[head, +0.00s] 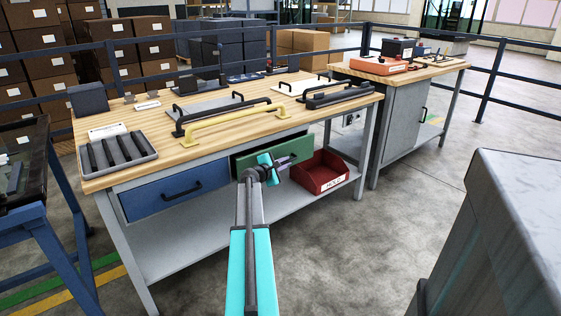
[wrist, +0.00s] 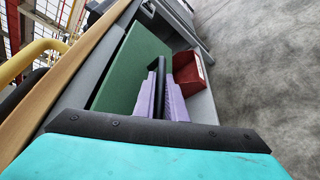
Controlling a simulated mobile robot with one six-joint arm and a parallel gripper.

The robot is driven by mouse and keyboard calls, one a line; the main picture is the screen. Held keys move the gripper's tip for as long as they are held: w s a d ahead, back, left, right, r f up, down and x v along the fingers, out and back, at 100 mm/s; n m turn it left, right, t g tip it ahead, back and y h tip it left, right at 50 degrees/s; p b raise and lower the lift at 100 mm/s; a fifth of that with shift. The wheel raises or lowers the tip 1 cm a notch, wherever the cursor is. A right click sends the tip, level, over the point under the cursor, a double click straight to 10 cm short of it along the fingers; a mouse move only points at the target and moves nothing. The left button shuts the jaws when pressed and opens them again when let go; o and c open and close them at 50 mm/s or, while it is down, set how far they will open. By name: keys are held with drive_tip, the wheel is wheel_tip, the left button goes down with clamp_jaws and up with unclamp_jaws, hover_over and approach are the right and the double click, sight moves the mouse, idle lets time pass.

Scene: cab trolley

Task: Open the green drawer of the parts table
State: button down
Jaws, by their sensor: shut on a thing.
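The parts table (head: 222,138) has a wooden top, with a green drawer (head: 297,148) at its right and a blue drawer (head: 150,198) at its left. My gripper (head: 284,163) is at the front of the green drawer. In the wrist view its purple fingers (wrist: 162,98) are shut on the drawer's dark bar handle (wrist: 160,72), one on each side. The green front (wrist: 128,72) also shows there, beside the fingers. A dark strip shows along its upper left edge in the head view; I cannot tell how far the drawer stands out. My arm hides its lower left part.
A red bin (head: 318,177) stands on the lower shelf, right of my gripper. Several loose handles lie on the tabletop, including a yellow one (head: 235,125). A second bench (head: 402,120) stands at the right. A grey cabinet (head: 510,235) is at front right; the floor between is clear.

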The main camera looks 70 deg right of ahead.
drive_tip(key=s+a, duration=0.5)
drive_tip(key=s, duration=0.4)
drive_tip(key=s+a+b, duration=0.1)
drive_tip(key=s+a, duration=0.5)
drive_tip(key=s, duration=0.2)
drive_tip(key=shift+s+a+b, duration=0.25)
drive_tip(key=shift+s+b, duration=0.05)
drive_tip(key=shift+s, duration=0.1)
drive_tip(key=c, duration=2.1)
unclamp_jaws()
drive_tip(key=shift+a, duration=0.1)
drive_tip(key=p+v, duration=0.5)
drive_tip(key=p, duration=0.1)
drive_tip(key=shift+w+a+r, duration=0.1)
drive_tip(key=shift+a+r, duration=0.15)
